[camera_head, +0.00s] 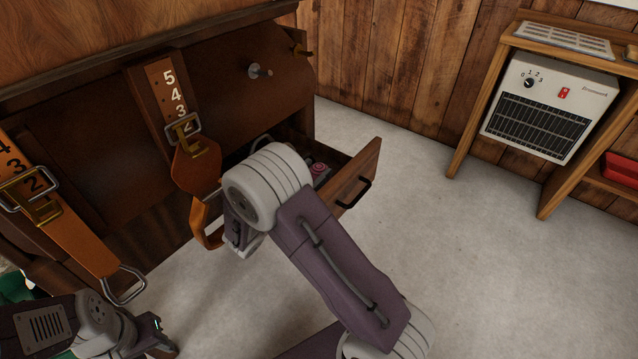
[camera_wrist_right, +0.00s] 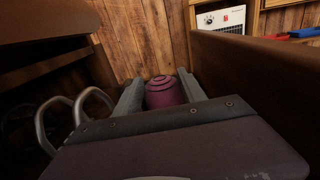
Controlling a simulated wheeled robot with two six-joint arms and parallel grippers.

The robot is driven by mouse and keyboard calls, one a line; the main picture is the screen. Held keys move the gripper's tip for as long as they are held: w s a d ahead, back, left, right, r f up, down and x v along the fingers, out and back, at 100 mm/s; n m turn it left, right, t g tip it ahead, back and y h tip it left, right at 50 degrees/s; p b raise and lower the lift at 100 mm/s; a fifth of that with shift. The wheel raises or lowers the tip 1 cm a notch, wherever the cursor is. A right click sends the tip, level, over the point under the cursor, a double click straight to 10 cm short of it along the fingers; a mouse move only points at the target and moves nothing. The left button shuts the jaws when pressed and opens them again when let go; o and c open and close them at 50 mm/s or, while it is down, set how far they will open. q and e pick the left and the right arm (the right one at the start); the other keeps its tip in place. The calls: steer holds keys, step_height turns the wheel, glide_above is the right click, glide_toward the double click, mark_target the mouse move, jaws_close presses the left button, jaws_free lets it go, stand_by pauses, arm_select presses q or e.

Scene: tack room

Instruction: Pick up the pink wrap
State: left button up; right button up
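The pink wrap (camera_head: 319,169) is a small roll in the open drawer (camera_head: 357,176), partly hidden by my right arm in the head view. In the right wrist view, the wrap (camera_wrist_right: 163,92) lies between the two grey fingers of my right gripper (camera_wrist_right: 161,88). The fingers stand wide apart, one on each side of the roll. I cannot tell whether they touch it. In the head view, my right arm hides most of this gripper. My left gripper (camera_head: 158,338) is at the bottom left, away from the drawer, and its opening is unclear.
The drawer's wooden front wall (camera_wrist_right: 248,80) rises close on the right of the gripper. Metal rings (camera_wrist_right: 75,112) lie on its left. Orange numbered straps (camera_head: 172,95) hang on the brown cabinet (camera_head: 95,140). A white heater (camera_head: 550,108) stands on a shelf. The floor is clear.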

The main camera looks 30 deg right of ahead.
jaws_close()
step_height(320, 180, up, 10)
steer(key=p, duration=0.7)
